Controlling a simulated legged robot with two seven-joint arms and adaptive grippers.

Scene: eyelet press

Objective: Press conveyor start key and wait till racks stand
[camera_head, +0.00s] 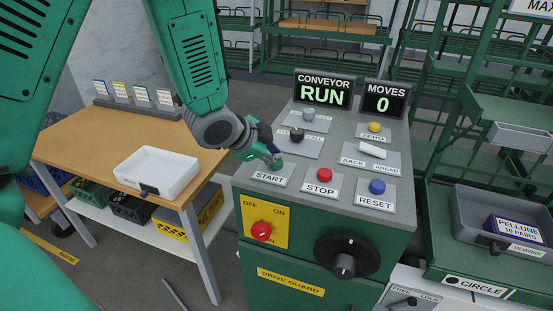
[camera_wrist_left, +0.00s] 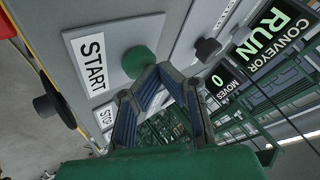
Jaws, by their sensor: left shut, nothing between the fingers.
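The control panel (camera_head: 340,190) stands in the middle of the head view. Its green START key (camera_head: 276,164) is at the panel's left, and it also shows in the left wrist view (camera_wrist_left: 141,62). My left gripper (camera_head: 274,157) is shut and empty, with its fingertips at the START key; I cannot tell whether they touch it. The conveyor display (camera_head: 324,90) reads RUN and the moves display (camera_head: 384,101) reads 0. Green racks (camera_head: 470,100) stand behind and to the right of the panel. My right gripper is not in view.
The red STOP key (camera_head: 324,175), blue RESET key (camera_head: 377,187) and yellow ZERO key (camera_head: 375,127) are close by. A black knob (camera_head: 346,262) and red switch (camera_head: 261,230) are on the front. A wooden table (camera_head: 90,140) with a white tray (camera_head: 157,173) stands left.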

